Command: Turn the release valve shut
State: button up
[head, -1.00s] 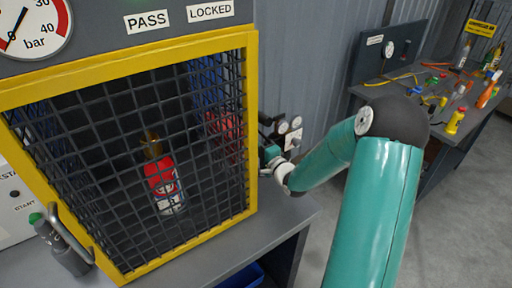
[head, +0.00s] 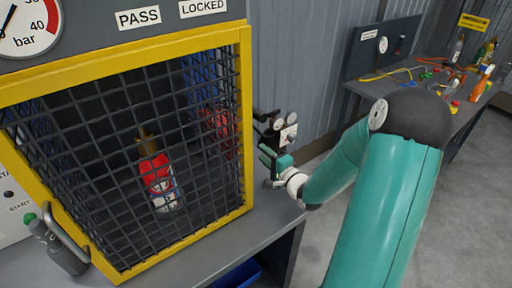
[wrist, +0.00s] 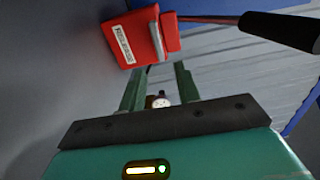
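In the wrist view a red block with a white label (wrist: 134,38) is beyond my fingertips, at the upper left. A thin red rod ends in a black grip (wrist: 280,31) at the upper right. In the head view my gripper (head: 268,160) is beside the right wall of the yellow cage, just below small dials (head: 288,135). The red parts cannot be made out clearly there.
A blue bin (head: 238,274) is below the bench. A cluttered table (head: 385,92) stands at the right; floor is clear before it.

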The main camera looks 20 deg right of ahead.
jog(key=s, duration=0.3)
jog(key=s+d, duration=0.1)
jog(key=s, duration=0.2)
jog(key=shift+s+d, duration=0.1)
dwell(0.4)
